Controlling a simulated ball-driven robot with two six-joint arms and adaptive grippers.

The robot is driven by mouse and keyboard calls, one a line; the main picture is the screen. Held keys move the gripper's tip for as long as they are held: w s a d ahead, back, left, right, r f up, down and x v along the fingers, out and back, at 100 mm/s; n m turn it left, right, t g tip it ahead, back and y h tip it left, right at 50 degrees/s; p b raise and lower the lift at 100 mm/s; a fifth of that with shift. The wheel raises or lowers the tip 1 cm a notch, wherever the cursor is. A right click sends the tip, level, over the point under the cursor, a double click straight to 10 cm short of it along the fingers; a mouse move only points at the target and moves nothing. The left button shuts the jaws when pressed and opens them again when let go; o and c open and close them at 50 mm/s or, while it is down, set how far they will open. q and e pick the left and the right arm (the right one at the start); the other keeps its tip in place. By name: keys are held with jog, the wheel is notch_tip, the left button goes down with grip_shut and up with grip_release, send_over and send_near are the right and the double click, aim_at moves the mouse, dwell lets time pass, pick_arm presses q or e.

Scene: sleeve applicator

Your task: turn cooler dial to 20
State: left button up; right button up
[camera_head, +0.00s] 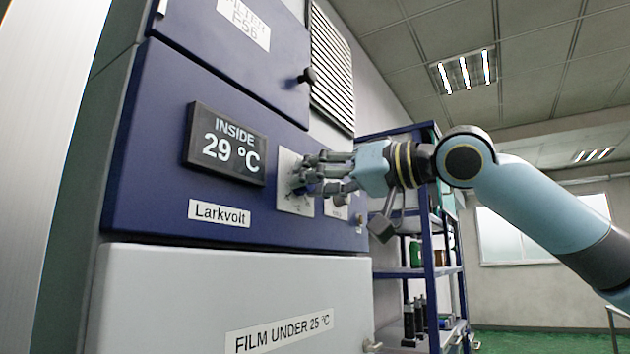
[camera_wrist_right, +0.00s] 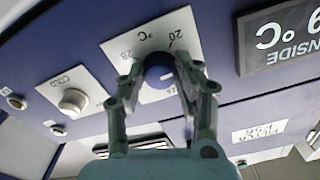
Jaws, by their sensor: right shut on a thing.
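The cooler (camera_head: 150,190) has a dark blue front panel with a display (camera_head: 226,146) reading "INSIDE 29 °C". The cooler dial (camera_wrist_right: 158,78) is a dark blue round knob on a white plate (camera_head: 290,168) with numbers. My right gripper (camera_head: 312,180) is shut on the dial from the right side in the head view. In the right wrist view its two fingers (camera_wrist_right: 160,92) sit on either side of the knob. The fingers hide much of the dial in the head view, and the setting it points to cannot be read. My left gripper is not in view.
A second white plate with a pale knob (camera_wrist_right: 73,101), labelled "COLD", is beside the dial. A label "Larkvolt" (camera_head: 219,213) is below the display. A blue shelf rack (camera_head: 430,200) with bottles stands behind my right arm.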

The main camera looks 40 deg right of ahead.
grip_shut()
jog(key=shift+n, duration=0.4)
jog(key=shift+n+p, duration=1.7)
jog(key=shift+n, duration=1.8)
jog(key=o, duration=1)
grip_release()
